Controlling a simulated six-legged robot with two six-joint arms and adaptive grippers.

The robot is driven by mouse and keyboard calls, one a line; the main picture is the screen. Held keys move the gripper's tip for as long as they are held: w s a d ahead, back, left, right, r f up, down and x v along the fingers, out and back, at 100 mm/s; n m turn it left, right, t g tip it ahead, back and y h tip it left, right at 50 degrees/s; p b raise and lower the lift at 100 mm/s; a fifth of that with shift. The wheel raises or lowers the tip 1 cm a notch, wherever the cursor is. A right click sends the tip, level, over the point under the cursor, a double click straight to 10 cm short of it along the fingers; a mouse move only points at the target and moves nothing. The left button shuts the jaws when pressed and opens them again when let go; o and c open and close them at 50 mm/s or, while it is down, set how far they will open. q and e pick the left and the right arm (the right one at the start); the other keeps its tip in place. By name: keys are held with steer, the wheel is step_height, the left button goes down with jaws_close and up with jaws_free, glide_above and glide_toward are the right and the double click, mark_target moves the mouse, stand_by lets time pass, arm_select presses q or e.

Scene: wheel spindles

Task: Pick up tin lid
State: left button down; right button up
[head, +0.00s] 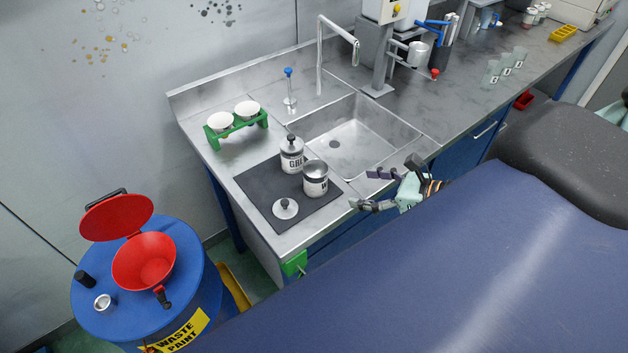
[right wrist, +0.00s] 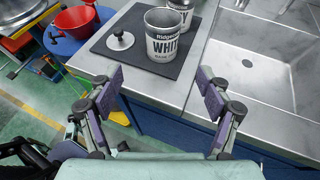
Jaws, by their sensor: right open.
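The tin lid (head: 285,208) is a round silver disc with a dark knob. It lies flat on the dark mat (head: 262,199) near the mat's front left; the right wrist view shows it too (right wrist: 120,41). An open tin (head: 315,184) labelled WHITE (right wrist: 163,42) stands to its right on the mat. A second tin (head: 292,160) with its lid on stands behind. My right gripper (head: 362,190) is open and empty at the counter's front edge, right of the tins and apart from them. In the right wrist view its fingers (right wrist: 158,92) are spread wide. My left gripper is not in view.
A sink (head: 352,140) with a tall tap lies right of the mat. A green rack (head: 240,130) with two white cups stands at the back left. A blue waste drum (head: 195,275) with a red funnel (head: 145,262) stands left of the counter.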

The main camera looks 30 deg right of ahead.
steer(key=w+a+r+n+g+y, duration=0.1)
steer(key=w+a+r+n, duration=0.1)
steer(key=w+a+n, duration=0.15)
steer(key=n+g+h+b, duration=0.2)
steer(key=n+g+h, duration=0.7)
steer(key=n, duration=1.5)
glide_above(285, 202)
steer(key=s, duration=0.1)
steer(key=shift+a+f+m+g+y, duration=0.15)
steer(key=shift+f+m+g+y, duration=0.1)
steer(key=shift+f+g+y, duration=0.35)
steer(key=shift+w+f, duration=0.1)
steer(key=shift+f, duration=0.6)
steer(key=f, duration=0.2)
steer(key=f+p, duration=0.1)
steer(key=f, duration=0.1)
steer(key=shift+w, duration=0.25)
steer(key=shift+w+f, duration=0.2)
steer(key=shift+f, duration=0.3)
